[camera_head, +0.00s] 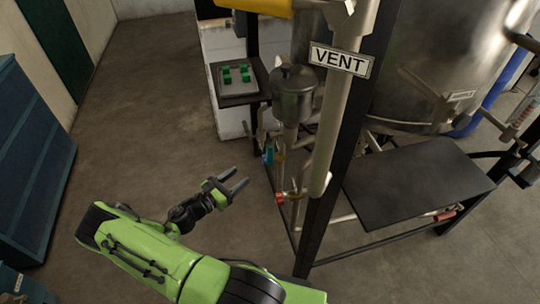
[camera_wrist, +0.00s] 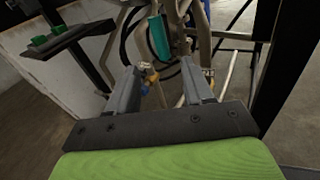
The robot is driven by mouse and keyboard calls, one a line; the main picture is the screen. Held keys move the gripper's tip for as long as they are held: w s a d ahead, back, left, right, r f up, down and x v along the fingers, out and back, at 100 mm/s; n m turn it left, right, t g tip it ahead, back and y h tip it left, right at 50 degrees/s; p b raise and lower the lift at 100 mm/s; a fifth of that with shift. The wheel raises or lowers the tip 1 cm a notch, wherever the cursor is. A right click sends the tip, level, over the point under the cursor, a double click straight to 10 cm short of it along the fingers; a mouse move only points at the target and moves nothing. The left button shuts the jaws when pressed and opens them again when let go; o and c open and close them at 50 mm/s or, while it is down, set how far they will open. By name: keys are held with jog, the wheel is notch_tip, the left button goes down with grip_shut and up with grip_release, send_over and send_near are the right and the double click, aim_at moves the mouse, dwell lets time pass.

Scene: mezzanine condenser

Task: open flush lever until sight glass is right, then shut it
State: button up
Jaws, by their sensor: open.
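My gripper (camera_head: 239,184) is open and empty, left of the pipework under the metal pot (camera_head: 293,92). In the wrist view its two fingers (camera_wrist: 160,72) point toward the pipes, with a gap between them. A teal lever-like handle (camera_wrist: 158,38) shows beyond the fingertips; it also shows in the head view (camera_head: 268,156). A red handle (camera_head: 280,198) sits lower on the pipe, just right of my gripper. I cannot tell which handle is the flush lever. A slim gauge-like tube (camera_head: 523,112) at the right edge may be the sight glass; its contents are too small to read.
A green-button box (camera_head: 238,76) is behind. Floor is free at left, before a blue cabinet (camera_head: 30,160).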

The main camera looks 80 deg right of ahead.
aim_at(268, 154)
jog(key=shift+n+h, duration=0.3)
jog(key=shift+n, duration=0.3)
jog(key=x, duration=0.5)
jog(key=b+x, duration=0.1)
jog(key=x, duration=0.5)
jog(key=b+x, duration=0.1)
jog(key=x, duration=0.4)
jog(key=shift+s+d+f, duration=0.2)
jog(key=shift+s+f, duration=0.05)
jog(key=shift+f, duration=0.05)
grip_shut()
